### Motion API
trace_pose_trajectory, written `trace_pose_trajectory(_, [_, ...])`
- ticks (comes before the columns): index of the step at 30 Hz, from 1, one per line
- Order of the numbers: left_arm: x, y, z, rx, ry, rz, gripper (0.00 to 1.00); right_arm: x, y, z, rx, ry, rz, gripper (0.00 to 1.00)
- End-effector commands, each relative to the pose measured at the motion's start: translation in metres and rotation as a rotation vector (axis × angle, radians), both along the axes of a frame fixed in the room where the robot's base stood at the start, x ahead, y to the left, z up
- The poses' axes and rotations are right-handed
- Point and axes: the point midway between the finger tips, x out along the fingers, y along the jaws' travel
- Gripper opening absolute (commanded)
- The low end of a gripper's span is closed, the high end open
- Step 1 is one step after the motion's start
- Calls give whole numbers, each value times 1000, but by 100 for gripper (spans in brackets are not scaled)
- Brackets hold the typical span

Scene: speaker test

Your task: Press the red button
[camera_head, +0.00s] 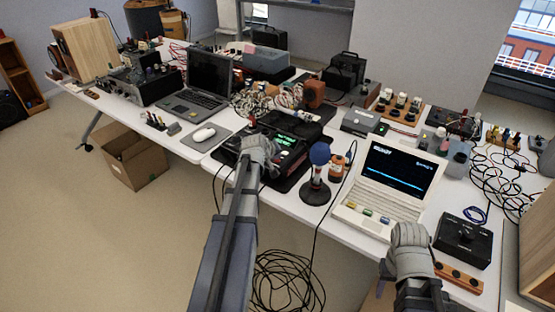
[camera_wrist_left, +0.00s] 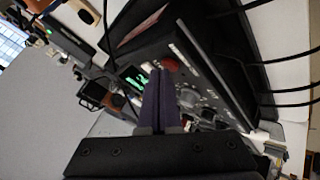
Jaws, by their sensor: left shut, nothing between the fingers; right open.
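The red button (camera_wrist_left: 171,65) shows in the left wrist view on the face of a black device (camera_wrist_left: 208,72). It lies just beyond the tips of my left gripper (camera_wrist_left: 160,74), whose two dark fingers are together and empty. Whether they touch the button I cannot tell. A lit green display (camera_wrist_left: 132,80) is beside the fingers. In the head view the black device (camera_head: 292,137) sits mid-table with my left gripper (camera_head: 264,158) over its front; I cannot make out the button there. My right gripper (camera_head: 408,240) is open at the table's front right edge, its fingers mostly hidden.
A blue-topped microphone (camera_head: 319,155) stands right of the device, near an orange-brown jar (camera_head: 338,167). A white laptop-like unit (camera_head: 385,190) and a black box with a knob (camera_head: 462,238) are further right. A mouse (camera_head: 204,134) lies left. Cables hang off the front edge.

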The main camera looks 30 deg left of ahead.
Motion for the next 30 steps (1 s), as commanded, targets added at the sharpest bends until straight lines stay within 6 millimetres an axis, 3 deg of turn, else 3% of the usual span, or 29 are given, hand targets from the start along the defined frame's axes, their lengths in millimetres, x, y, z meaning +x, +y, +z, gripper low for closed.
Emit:
trace_pose_trajectory(6, [0, 0, 15, 0, 0, 0, 0, 0, 0, 15, 0, 0, 0, 50])
trace_pose_trajectory(20, [0, 0, 19, 0, 0, 0, 0, 0, 0, 19, 0, 0, 0, 50])
trace_pose_trajectory(30, [0, 0, 50, 0, 0, 0, 0, 0, 0, 50, 0, 0, 0, 50])
